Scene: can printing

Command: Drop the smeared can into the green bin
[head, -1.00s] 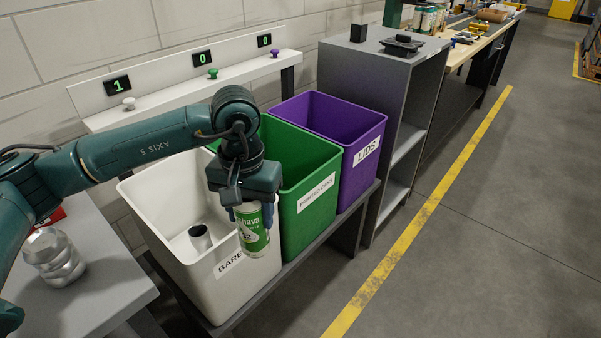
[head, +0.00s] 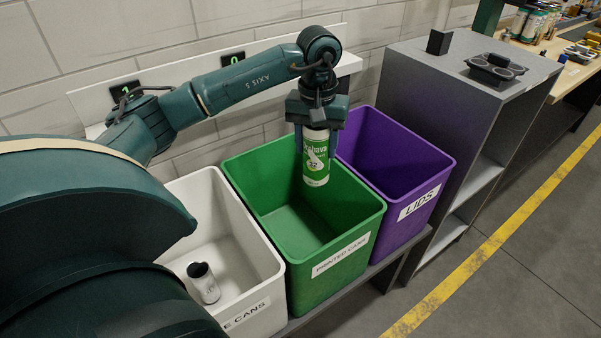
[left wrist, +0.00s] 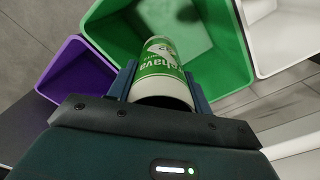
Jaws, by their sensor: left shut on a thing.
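My left gripper (head: 317,122) is shut on a green and white printed can (head: 316,160), held upright with its lower part over the opening of the green bin. The can also shows between the fingers in the left wrist view (left wrist: 162,72). The green bin (head: 340,262), labelled "PRINTED CANS", stands in the middle of the row. Its visible floor is bare. In the left wrist view the green bin (left wrist: 112,35) opens beyond the can. No smear can be made out on the can. My right gripper is not in view.
A white bin (head: 262,255) with one bare can (head: 204,283) lying or leaning inside stands to the left. A purple bin (head: 440,178) labelled "LIDS" stands to the right. A grey cabinet (head: 440,75) is beyond it, and a display shelf runs along the wall behind.

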